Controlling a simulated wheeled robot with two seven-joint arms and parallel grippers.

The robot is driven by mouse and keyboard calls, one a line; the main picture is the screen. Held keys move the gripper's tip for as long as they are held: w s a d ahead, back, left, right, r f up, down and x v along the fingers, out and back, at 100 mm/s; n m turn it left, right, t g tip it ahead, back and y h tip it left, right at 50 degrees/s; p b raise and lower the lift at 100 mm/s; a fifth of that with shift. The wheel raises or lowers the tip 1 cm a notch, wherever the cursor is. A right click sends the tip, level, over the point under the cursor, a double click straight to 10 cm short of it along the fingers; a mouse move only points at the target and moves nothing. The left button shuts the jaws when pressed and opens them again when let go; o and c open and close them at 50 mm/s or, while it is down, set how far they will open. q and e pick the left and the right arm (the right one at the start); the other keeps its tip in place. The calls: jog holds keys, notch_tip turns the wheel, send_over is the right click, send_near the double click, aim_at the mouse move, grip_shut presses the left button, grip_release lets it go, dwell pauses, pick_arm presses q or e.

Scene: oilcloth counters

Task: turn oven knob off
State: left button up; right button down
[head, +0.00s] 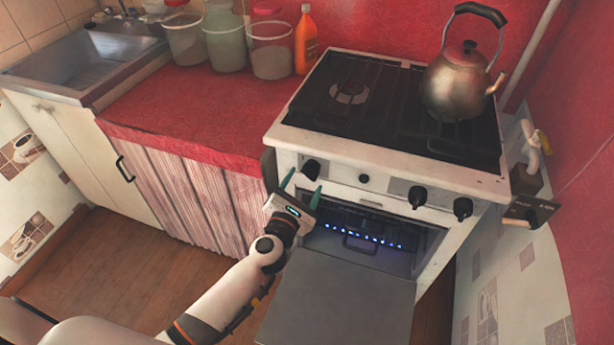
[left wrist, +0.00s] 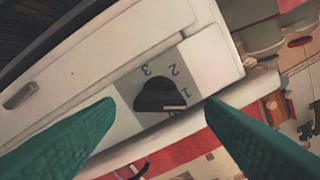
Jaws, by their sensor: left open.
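The oven knob (head: 311,169) is the black knob at the left end of the white stove's (head: 350,155) front panel. In the left wrist view the knob (left wrist: 160,94) sits on a grey plate marked 1, 2 and 3. My left gripper (head: 302,186) is open in front of it, and its green fingertips (left wrist: 160,105) show on either side of the knob. I cannot tell whether either finger touches it. A row of blue flames (head: 365,235) burns inside the oven. My right gripper is not in view.
The oven door (head: 335,305) hangs open below the panel. More black knobs (head: 417,197) sit further right. A kettle (head: 463,80) stands on the hob. A red-covered counter (head: 200,110) with tubs (head: 271,50) and an orange bottle (head: 306,38) is at left.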

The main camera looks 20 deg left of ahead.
aim_at(307, 177)
pick_arm(q)
jog(key=shift+w+d, duration=0.1)
jog(key=shift+w, duration=1.4)
jog(key=shift+c, duration=0.4)
jog(key=c, duration=0.9)
